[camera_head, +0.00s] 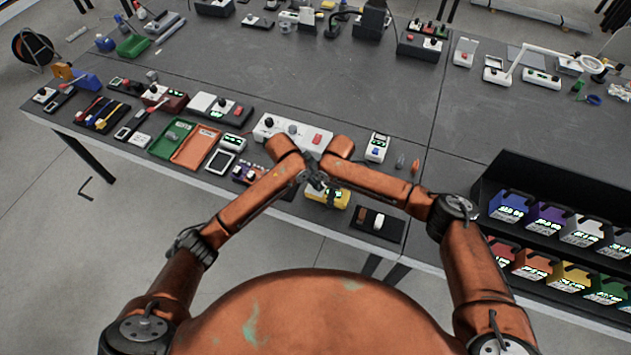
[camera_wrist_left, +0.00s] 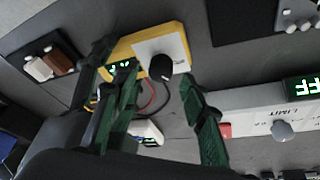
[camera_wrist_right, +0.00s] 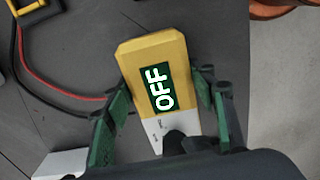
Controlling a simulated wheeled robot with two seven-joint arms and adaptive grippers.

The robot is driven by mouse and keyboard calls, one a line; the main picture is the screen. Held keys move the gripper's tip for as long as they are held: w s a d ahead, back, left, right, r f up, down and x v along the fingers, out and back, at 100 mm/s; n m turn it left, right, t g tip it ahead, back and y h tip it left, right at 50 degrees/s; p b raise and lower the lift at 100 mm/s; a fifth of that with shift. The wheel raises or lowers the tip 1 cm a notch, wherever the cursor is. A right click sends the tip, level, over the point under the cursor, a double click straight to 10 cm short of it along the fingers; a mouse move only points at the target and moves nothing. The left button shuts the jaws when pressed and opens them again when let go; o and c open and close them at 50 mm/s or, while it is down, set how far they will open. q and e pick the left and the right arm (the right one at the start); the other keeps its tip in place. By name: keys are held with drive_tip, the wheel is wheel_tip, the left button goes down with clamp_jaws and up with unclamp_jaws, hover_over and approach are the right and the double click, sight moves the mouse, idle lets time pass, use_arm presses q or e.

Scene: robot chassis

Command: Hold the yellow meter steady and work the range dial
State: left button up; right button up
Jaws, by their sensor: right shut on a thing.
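The yellow meter (camera_head: 341,194) lies on the grey table in front of me, partly hidden by my arms in the head view. In the right wrist view the meter (camera_wrist_right: 150,55) sits between the fingers of my right gripper (camera_wrist_right: 163,85), which is shut on its sides; its green display reads OFF. In the left wrist view the black range dial (camera_wrist_left: 162,67) stands on the meter's pale face. My left gripper (camera_wrist_left: 160,90) is open, its fingertips spread to either side of the dial and short of it; I see no contact. The grippers overlap in the head view.
A white unit with a grey knob (camera_wrist_left: 282,130) and red button lies close beside the left gripper. Red and black leads (camera_wrist_right: 50,103) run beside the meter. A dark switch board (camera_head: 377,224) is to the right. Coloured boxes (camera_head: 508,207) fill a rack further right.

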use_arm(q)
drive_tip(key=shift+x, duration=1.15)
drive_tip(key=shift+c, duration=0.4)
clamp_jaws()
drive_tip(key=shift+n+t+y, duration=0.4)
drive_tip(key=shift+n+t, duration=0.1)
drive_tip(key=shift+n, duration=1.1)
drive_tip(key=shift+o, duration=0.4)
unclamp_jaws()
drive_tip(key=v, duration=1.2)
drive_tip(key=shift+d, duration=0.1)
